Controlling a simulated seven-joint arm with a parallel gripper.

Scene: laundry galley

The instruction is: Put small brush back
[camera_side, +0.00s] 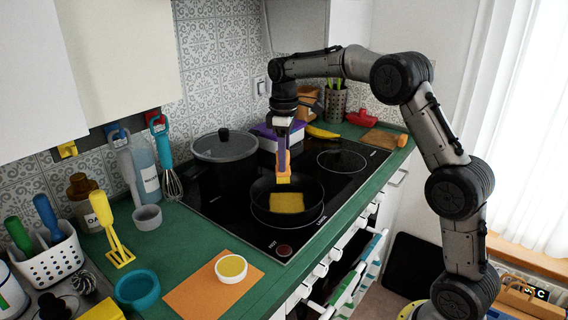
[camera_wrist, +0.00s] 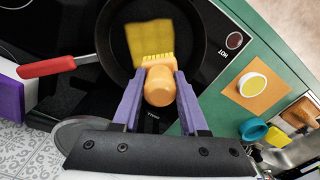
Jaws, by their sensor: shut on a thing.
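My gripper (camera_side: 283,160) is shut on the small brush, which has an orange handle (camera_wrist: 159,87) and yellow bristles (camera_wrist: 157,58). In the side view the brush (camera_side: 283,180) hangs bristles down over the black frying pan (camera_side: 262,217). A flat yellow square (camera_side: 287,203) lies in the pan, and it also shows in the wrist view (camera_wrist: 150,38). I cannot tell whether the bristles touch it. A small white bowl with yellow content (camera_side: 231,268) sits on an orange mat (camera_side: 190,300) at the front; the bowl also shows in the wrist view (camera_wrist: 252,85).
A lidded grey pot (camera_side: 224,150) stands behind the pan. A red handle (camera_wrist: 48,67) reaches the pan in the wrist view.

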